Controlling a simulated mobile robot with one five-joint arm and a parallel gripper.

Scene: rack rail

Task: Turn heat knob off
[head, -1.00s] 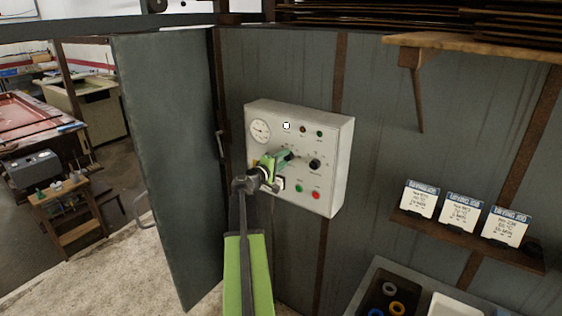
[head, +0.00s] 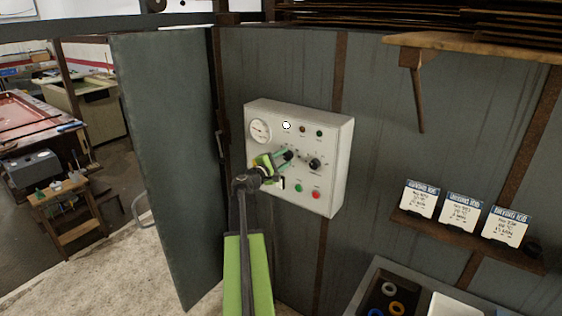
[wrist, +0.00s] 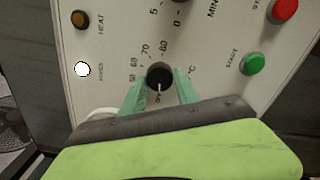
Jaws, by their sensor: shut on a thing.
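The white control box (head: 335,140) hangs on the grey metal wall. Its heat knob (wrist: 159,76) is round and black, with a temperature scale in °C around it; it also shows in the head view (head: 288,155). My gripper (wrist: 160,84) has its green fingertips on either side of this knob, shut on it; it also shows in the head view (head: 283,160). A pale line on the knob points toward the gripper's body, at a small label too blurred to read surely. A second black knob (head: 315,163), marked MIN, sits to the right.
The box also carries a round gauge (head: 259,131), a bright white lamp (head: 286,125), an amber HEAT lamp (wrist: 79,19), a green START button (wrist: 253,64) and a red button (head: 316,195). An open grey door (head: 168,165) stands left. A shelf with cards (head: 462,213) is right.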

